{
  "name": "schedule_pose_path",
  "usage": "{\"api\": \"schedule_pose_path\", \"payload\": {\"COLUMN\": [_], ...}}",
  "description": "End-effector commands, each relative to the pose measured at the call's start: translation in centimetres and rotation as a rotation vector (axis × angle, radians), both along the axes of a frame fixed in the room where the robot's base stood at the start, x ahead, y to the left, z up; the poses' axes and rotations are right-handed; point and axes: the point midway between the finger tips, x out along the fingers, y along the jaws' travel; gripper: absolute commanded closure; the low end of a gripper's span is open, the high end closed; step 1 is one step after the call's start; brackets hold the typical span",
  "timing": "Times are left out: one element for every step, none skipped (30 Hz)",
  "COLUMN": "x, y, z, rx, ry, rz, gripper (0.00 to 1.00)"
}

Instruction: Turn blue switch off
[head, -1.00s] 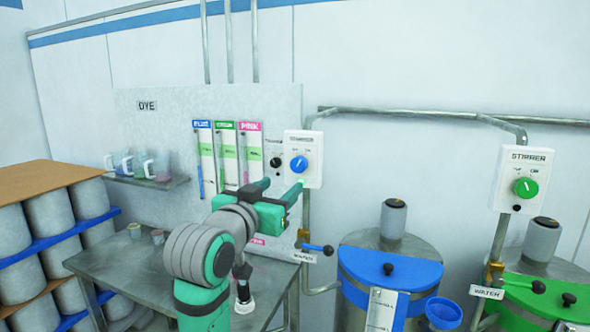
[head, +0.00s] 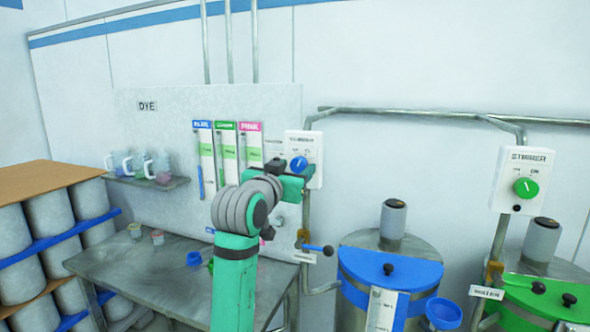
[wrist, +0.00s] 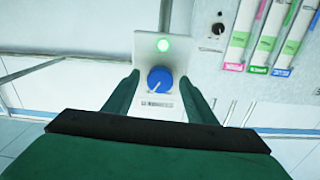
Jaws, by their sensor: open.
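The blue switch (head: 299,164) is a round knob with a white pointer line on a white stirrer box (head: 316,150) on the wall. In the wrist view the blue switch (wrist: 159,80) sits between my gripper's two green fingers, with a lit green lamp (wrist: 163,45) on the same box. My gripper (wrist: 160,90) is open, its fingers on either side of the knob. I cannot tell whether they touch it.
A second stirrer box with a green knob (head: 526,187) is at the right. Below stand a blue-lidded drum (head: 385,270) and a green-lidded drum (head: 545,295). Dye gauges (head: 228,155) are left of the blue switch. A metal table (head: 170,275) stands below the dye panel.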

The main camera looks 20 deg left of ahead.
Motion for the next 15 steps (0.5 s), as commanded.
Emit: {"api": "schedule_pose_path", "payload": {"x": [0.16,0.22,0.25,0.26,0.26,0.26,0.25,0.24,0.24,0.24,0.23,0.23,0.23,0.22,0.22], "y": [0.01,0.01,0.01,0.01,0.01,0.01,0.01,0.01,0.01,0.02,0.02,0.02,0.02,0.02,0.02], "z": [-0.02,-0.03,-0.04,-0.04,-0.03,-0.03,-0.03,-0.03,-0.03,-0.03,-0.02,-0.03,-0.02,-0.03,-0.02], "rx": [0.0,0.0,0.0,0.0,0.0,0.0,0.0,0.0,0.0,0.0,0.0,0.0,0.0,0.0,0.0], "ry": [0.001,0.001,0.001,0.001,0.001,0.001,0.001,0.001,0.001,0.001,0.0,0.001,0.0,0.001,0.0], "rz": [0.0,0.0,0.0,0.0,0.0,0.001,0.001,0.001,0.001,0.001,0.001,0.001,0.001,0.001,0.001], "gripper": [0.49,0.49,0.49,0.49,0.49,0.49,0.49,0.49,0.49,0.56,0.63,0.73,0.8,0.87,0.9]}}
